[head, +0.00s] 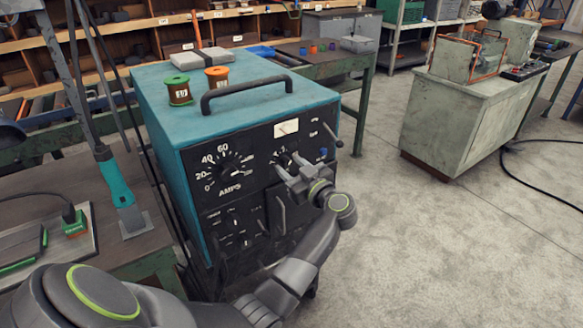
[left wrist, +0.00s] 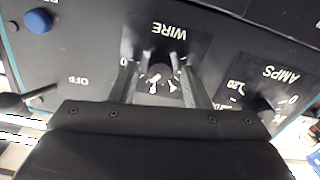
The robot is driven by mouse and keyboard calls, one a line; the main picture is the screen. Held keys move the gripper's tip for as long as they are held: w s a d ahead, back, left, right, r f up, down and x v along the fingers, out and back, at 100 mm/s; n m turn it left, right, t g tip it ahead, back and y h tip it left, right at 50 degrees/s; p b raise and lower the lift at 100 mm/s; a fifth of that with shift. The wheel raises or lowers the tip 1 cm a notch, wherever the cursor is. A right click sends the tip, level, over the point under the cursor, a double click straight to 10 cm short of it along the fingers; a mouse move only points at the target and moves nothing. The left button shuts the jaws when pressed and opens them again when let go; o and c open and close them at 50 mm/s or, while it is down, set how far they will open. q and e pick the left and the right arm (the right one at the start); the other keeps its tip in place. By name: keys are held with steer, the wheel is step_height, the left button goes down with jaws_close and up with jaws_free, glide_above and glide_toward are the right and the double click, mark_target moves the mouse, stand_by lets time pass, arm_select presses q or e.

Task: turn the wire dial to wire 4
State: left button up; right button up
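The welding machine (head: 262,120) is a teal box with a black front panel. Its wire dial (left wrist: 158,78) is a small dark knob with light marks, by the upside-down word WIRE in the left wrist view. In the head view my left gripper (head: 288,172) is in front of this dial and hides most of it. In the left wrist view my left gripper's fingers (left wrist: 158,70) stand apart on either side of the knob, with gaps visible. I cannot read which wire number is set. My right gripper is not in view.
The AMPS dial (head: 223,177) is left of the wire dial. A blue button (head: 323,153) and a lever (head: 332,134) are to its right. Two spools (head: 179,90) and a handle (head: 246,92) are on top.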

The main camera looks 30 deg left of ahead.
arm_select(q)
steer(key=c, duration=0.8)
steer(key=shift+c, duration=0.2)
steer(key=shift+n+p, duration=0.55)
steer(key=shift+n, duration=0.35)
steer(key=n, duration=0.3)
steer(key=shift+n+p, duration=0.3)
steer(key=shift+p, duration=0.1)
steer(key=n, duration=0.4)
steer(key=shift+f+n, duration=0.15)
steer(key=shift+n, duration=0.15)
steer(key=n+b, duration=0.2)
steer(key=n, duration=0.2)
steer(key=shift+n, duration=0.4)
